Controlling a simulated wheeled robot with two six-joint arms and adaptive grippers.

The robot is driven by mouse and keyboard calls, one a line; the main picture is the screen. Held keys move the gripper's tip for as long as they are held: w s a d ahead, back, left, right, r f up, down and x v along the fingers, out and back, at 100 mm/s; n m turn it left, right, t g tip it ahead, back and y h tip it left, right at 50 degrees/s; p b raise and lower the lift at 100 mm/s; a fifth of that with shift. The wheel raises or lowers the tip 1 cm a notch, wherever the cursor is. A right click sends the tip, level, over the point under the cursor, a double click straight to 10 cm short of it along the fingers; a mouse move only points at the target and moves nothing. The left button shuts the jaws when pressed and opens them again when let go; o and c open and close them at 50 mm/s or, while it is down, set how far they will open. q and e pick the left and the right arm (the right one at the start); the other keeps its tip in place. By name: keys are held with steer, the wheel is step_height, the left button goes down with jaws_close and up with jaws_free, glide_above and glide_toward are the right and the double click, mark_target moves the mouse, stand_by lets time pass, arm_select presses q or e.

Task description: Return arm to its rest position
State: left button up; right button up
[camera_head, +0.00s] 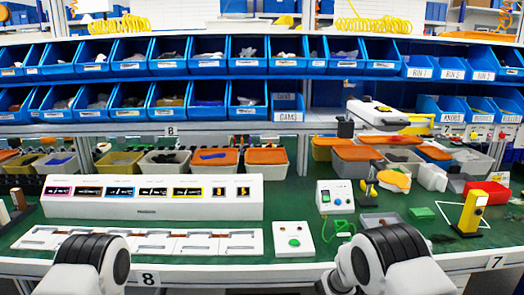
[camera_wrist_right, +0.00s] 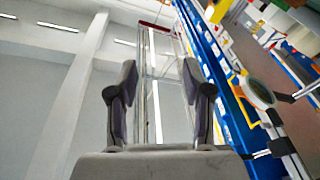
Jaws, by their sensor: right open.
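My right gripper (camera_wrist_right: 158,82) shows in the right wrist view with its two dark fingers spread apart and nothing between them. Behind the fingers are the white wall, ceiling lights and tilted blue shelving, so the gripper points away from the bench top. In the head view, my right arm (camera_head: 385,262) shows only as a white and black joint at the bottom edge. My left arm (camera_head: 92,262) shows the same way at the lower left. Neither gripper is visible in the head view. A small white control box (camera_head: 335,197) with a display and knobs stands on the bench.
The green bench (camera_head: 450,240) holds a long white panel (camera_head: 150,205), a white plate with a green button (camera_head: 294,242), a yellow stand (camera_head: 472,212) and a red bin (camera_head: 487,190). Blue bins (camera_head: 210,58) fill the shelves behind.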

steer(key=s+d+f+n+t+y, duration=0.1)
steer(key=s+f+n+t+y, duration=0.3)
steer(key=f, duration=0.5)
steer(key=s+f+n+t+y, duration=0.1)
steer(key=s+f+n+y, duration=0.55)
steer(key=f, duration=0.35)
steer(key=s+a+f+g+y, duration=0.2)
steer(key=s+a+y, duration=0.1)
steer(key=s, duration=0.6)
steer(key=s+a+f+g+y, duration=0.1)
steer(key=s+a+g+y, duration=0.2)
steer(key=s, duration=0.6)
steer(key=s+a+f+g+y+p, duration=0.1)
steer(key=s+a+f+g+y, duration=0.1)
steer(key=s+a, duration=0.4)
steer(key=s+g+y, duration=0.1)
steer(key=s, duration=0.2)
steer(key=shift+a+f, duration=0.3)
steer(key=shift+f, duration=0.05)
steer(key=shift+w+n, duration=0.1)
steer(key=shift+n, duration=0.15)
